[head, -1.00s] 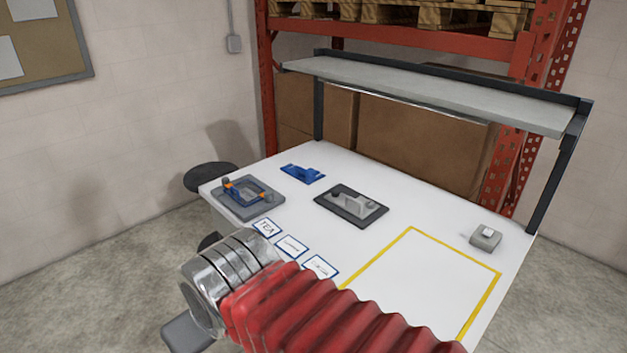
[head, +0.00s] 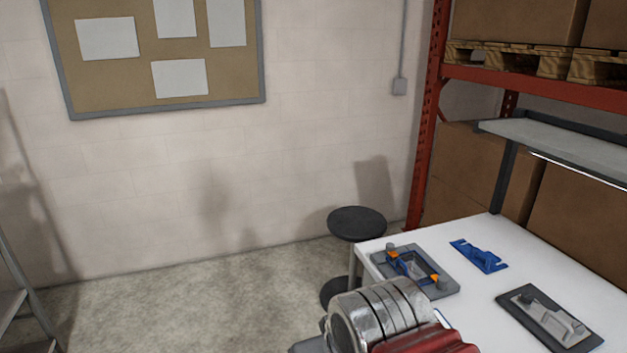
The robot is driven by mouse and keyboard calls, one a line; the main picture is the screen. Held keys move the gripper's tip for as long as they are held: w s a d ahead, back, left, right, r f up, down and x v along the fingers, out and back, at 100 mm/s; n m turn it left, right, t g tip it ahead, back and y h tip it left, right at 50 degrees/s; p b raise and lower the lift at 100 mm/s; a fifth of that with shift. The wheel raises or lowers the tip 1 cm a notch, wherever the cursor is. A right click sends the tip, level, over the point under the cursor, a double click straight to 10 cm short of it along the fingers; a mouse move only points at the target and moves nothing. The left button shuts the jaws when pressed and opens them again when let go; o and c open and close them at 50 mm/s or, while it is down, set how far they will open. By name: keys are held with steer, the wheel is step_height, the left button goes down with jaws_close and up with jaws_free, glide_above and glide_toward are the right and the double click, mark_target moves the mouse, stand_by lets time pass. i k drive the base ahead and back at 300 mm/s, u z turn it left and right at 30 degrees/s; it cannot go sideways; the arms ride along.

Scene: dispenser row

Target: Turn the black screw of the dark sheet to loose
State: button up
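The dark sheet (head: 541,327) lies flat on the white table at the lower right of the head view. A pale grey part sits on it, with a small dark knob (head: 524,298) at its left end. I cannot tell whether this knob is the black screw or how tight it is. The metal end of my arm and its red sleeve are at the bottom centre, left of the sheet and apart from it in the picture. A grey piece that looks like my gripper (head: 308,345) barely shows at the bottom edge. Its fingertips are hidden.
A black round stool (head: 357,222) stands beside the table. A raised shelf (head: 570,143) spans the back.

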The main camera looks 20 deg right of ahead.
mark_target(526, 297)
steer(key=z, duration=0.25)
steer(key=i, duration=1.2)
steer(key=z, duration=0.25)
